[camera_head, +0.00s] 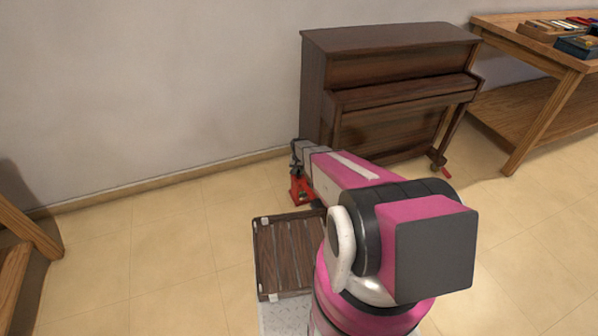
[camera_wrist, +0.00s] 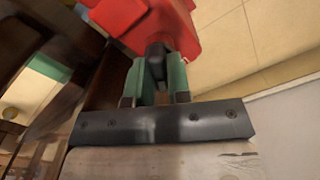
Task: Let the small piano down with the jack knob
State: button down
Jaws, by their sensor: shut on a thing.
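The small brown upright piano (camera_head: 400,60) stands against the wall in the head view. A red jack (camera_head: 301,190) sits on the floor at its near left end. The jack's red body also shows at the top of the wrist view (camera_wrist: 135,18). My gripper (camera_head: 297,153) reaches the top of the jack, and my arm hides part of the piano's lower front. In the wrist view, my gripper's green-lined fingers (camera_wrist: 158,78) are shut on the black jack knob (camera_wrist: 157,55), one on each side. The gap under the piano by the jack is hard to make out.
A dark slatted wooden panel (camera_head: 285,255) with pale corners lies in front of the jack. A workbench (camera_head: 530,55) with coloured boxes stands at the right. A wooden leg frame (camera_head: 25,235) is at the left edge. The tiled floor between it and the jack is clear.

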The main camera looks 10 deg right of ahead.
aim_at(299, 170)
jog(key=m, duration=0.6)
jog(key=shift+m, duration=0.3)
jog(key=m, duration=0.5)
jog(key=shift+m, duration=0.3)
jog(key=c, duration=1.1)
grip_release()
jog(key=shift+o, duration=0.2)
jog(key=shift+r, duration=0.1)
notch_tip(299, 170, up, 11)
